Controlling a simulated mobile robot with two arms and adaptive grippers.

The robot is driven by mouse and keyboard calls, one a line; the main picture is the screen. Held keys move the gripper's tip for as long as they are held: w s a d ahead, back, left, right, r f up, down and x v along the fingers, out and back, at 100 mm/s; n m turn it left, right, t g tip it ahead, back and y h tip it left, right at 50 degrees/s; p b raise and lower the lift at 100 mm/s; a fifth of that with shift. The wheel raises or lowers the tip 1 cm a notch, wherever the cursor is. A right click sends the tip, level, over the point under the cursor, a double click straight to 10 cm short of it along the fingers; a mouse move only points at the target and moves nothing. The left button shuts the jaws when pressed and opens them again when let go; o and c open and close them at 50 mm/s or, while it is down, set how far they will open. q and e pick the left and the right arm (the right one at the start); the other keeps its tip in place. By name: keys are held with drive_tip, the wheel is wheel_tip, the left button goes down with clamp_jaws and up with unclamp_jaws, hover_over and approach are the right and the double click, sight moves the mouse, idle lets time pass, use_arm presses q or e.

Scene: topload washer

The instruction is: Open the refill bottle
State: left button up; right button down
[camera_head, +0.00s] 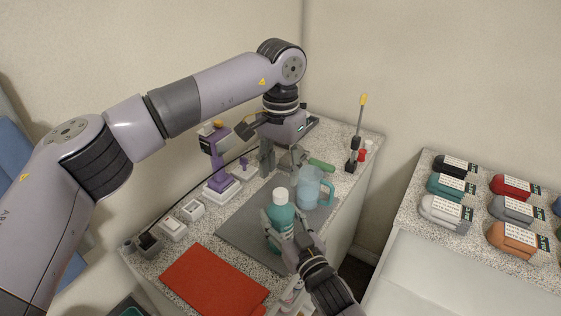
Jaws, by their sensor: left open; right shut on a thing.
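The refill bottle (281,218) is teal with a white cap (280,196) on top. It stands about upright on a grey mat (236,236) on the counter. My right gripper (283,243) comes from below and is shut on the bottle's lower body, and hides part of it. My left gripper (281,165) is open above the counter, behind the bottle in the picture. It is apart from the cap, with nothing seen between its fingers.
A clear blue jug (309,189) stands close right of the bottle. A purple device (218,172) stands to the left, a red cloth (212,281) lies in front. A green cylinder (321,165) and a yellow-tipped rod (360,118) are behind. Several packages fill the right counter.

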sight(280, 192)
use_arm(q)
drive_tip(key=shift+f, duration=3.15)
drive_tip(key=shift+c, duration=0.5)
clamp_jaws()
